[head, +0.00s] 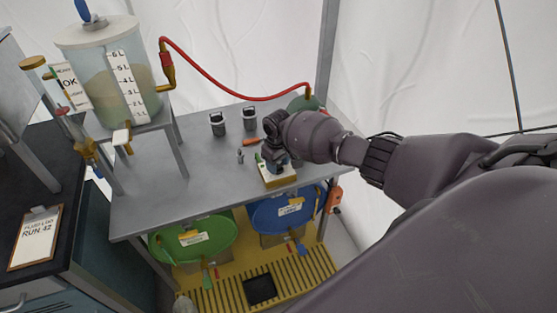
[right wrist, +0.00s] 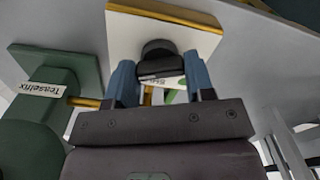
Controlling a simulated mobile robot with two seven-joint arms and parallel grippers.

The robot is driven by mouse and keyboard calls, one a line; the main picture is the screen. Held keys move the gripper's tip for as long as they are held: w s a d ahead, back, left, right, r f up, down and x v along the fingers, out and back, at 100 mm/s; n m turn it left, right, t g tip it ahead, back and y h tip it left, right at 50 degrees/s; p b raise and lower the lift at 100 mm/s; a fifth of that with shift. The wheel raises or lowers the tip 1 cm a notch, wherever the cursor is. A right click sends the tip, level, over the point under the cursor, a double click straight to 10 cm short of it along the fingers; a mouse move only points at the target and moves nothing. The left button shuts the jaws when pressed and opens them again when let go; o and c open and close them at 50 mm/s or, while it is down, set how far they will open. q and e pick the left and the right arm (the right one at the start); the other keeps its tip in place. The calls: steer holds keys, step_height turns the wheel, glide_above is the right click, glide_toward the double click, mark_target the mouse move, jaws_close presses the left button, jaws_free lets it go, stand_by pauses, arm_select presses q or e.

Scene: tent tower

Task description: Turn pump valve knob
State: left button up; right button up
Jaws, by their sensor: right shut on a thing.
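The pump valve knob (right wrist: 160,64) is a dark round knob on a white and yellow plate. In the right wrist view it sits between the two blue fingertips of my right gripper (right wrist: 158,84), which is shut on it. In the head view the right gripper (head: 276,160) comes down onto the white-topped yellow block (head: 279,178) on the grey table, and the arm hides the knob there. My left gripper is not in view.
The grey table (head: 150,190) holds two dark-topped cups (head: 217,125) and a clear graduated tank (head: 110,75) on a stand. A red hose (head: 215,82) arches to a green pump part (head: 303,101). A green drum (head: 190,240) and blue drum (head: 285,213) stand below. A clipboard (head: 36,237) lies left.

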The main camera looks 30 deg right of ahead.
mark_target(278, 165)
steer(key=shift+m, duration=0.4)
steer(key=o, duration=0.9)
step_height(278, 165, up, 11)
steer(key=shift+f+p, duration=0.1)
steer(key=shift+p, duration=0.85)
